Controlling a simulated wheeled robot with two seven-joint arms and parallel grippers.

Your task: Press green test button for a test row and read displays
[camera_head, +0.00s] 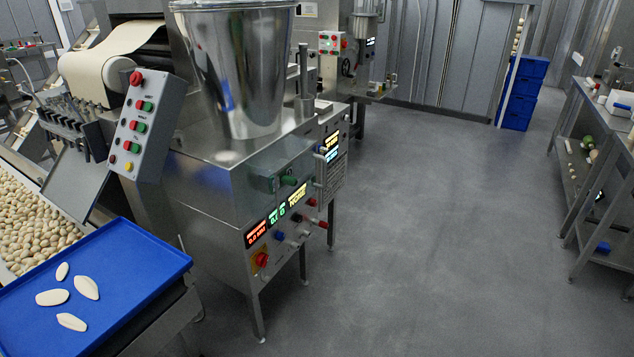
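A steel machine (215,185) stands at centre left. Its front carries lit displays: a red one (256,233), a green one (274,215) and a yellow one (298,196); their text is too small to read surely. A yellow and cyan display (331,147) is further along. A green knob or button (289,180) sits on a small box above the displays. A tilted grey control panel (148,122) has red and green buttons, with a larger red one on top. I cannot tell which green one is the test button. Neither gripper is in view.
A blue tray (150,245) with several flat pale pasta pieces stands at lower left, beside a bed of filled pasta (35,220). A red knob (262,260) sticks out low on the machine. Blue crates (522,92) and a steel table (590,125) are at right. The grey floor (430,220) between is clear.

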